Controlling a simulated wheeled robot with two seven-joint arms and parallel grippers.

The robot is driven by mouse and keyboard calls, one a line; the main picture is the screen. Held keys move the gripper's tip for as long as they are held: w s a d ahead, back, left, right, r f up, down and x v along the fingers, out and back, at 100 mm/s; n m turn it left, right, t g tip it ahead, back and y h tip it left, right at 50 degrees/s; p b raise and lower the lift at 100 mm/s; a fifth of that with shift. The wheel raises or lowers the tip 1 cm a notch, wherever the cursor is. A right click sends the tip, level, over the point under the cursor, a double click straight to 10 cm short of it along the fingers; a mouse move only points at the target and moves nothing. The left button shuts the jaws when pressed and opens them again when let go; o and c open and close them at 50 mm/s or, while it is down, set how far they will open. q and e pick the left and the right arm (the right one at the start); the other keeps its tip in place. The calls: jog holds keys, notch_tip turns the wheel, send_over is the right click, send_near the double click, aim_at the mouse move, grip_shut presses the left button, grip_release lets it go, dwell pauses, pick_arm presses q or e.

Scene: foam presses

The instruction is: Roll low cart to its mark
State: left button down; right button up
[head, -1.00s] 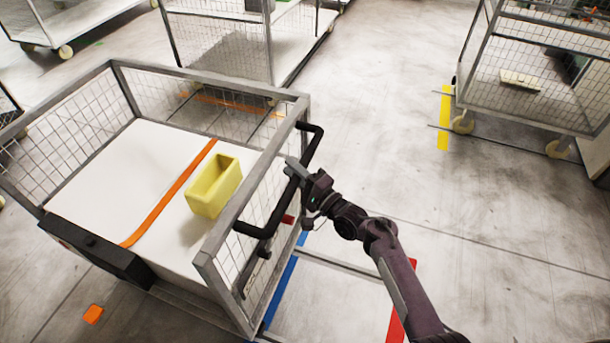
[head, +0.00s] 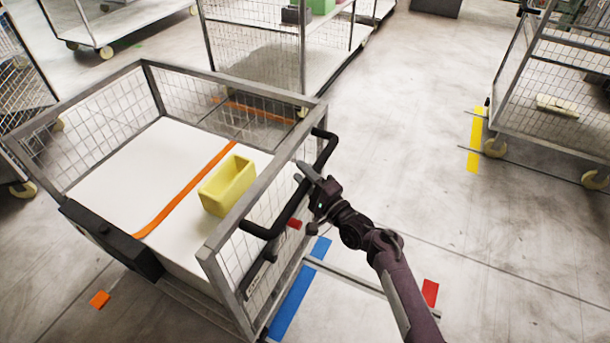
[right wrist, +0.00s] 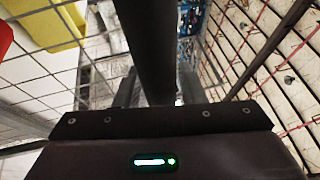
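The low cart (head: 207,262) is a grey-framed mesh cart with a white deck, at the left of the head view. Its black handle (head: 287,212) is on the right end. My right gripper (head: 306,174) is at the handle's middle. In the right wrist view the handle bar (right wrist: 145,45) runs between the dark fingers, which look closed around it. A yellow bin (head: 229,186) and an orange strap (head: 187,190) are on the deck. Floor marks show: blue (head: 296,300), red (head: 430,292), orange (head: 100,299) and yellow (head: 474,145). My left gripper is out of view.
A tall mesh cart (head: 575,75) stands at the right, near the yellow mark. Another mesh cart (head: 260,60) stands behind the low cart, and more stand at the far left. Open floor (head: 410,120) lies between the low cart and the right-hand cart.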

jog(key=shift+o, duration=0.7)
jog(key=shift+d, duration=0.1)
jog(key=shift+s+d+f, duration=0.1)
jog(key=shift+s+d, duration=0.1)
jog(key=shift+s, duration=0.05)
jog(key=v, duration=0.7)
jog(key=shift+b, duration=0.3)
